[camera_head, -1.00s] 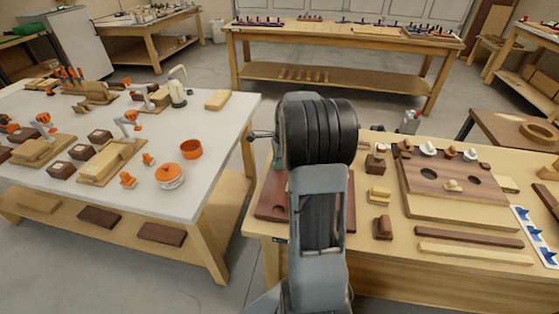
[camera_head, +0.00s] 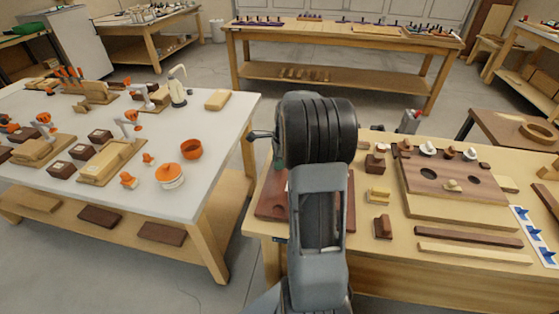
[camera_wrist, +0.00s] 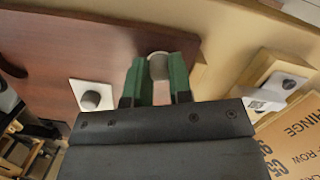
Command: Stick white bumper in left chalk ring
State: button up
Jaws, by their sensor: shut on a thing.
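In the wrist view my gripper (camera_wrist: 160,78) has green fingers, shut on a pale grey-white round bumper (camera_wrist: 158,65). The bumper is over the near edge area of a red-brown panel (camera_wrist: 95,45); I cannot tell if it touches. A dark grey round piece on a white square (camera_wrist: 77,90) sits on the panel to the left of my fingers. No chalk ring can be made out. In the head view the panel (camera_head: 270,196) lies on the right bench, and my arm hides much of it and the gripper.
A wooden block with a dark round piece (camera_wrist: 289,83) and a printed cardboard sheet (camera_wrist: 295,140) lie to the right in the wrist view. The head view shows a brown holed board (camera_head: 450,178), small blocks and wooden strips (camera_head: 475,253) right of my arm.

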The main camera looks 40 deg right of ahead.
jog(key=shift+s+f, duration=0.1)
jog(key=shift+f, duration=0.1)
dwell(0.3)
jog(key=o, duration=0.9)
jog(key=shift+c, duration=0.8)
jog(key=shift+o, duration=0.6)
jog(key=shift+r, duration=0.15)
jog(key=shift+o, duration=0.9)
jog(key=shift+r+p, duration=0.2)
jog(key=shift+p, duration=0.15)
jog(key=shift+r+p, duration=0.7)
jog(key=shift+r, duration=0.2)
jog(key=shift+r+p, duration=2.5)
jog(key=shift+r, duration=0.2)
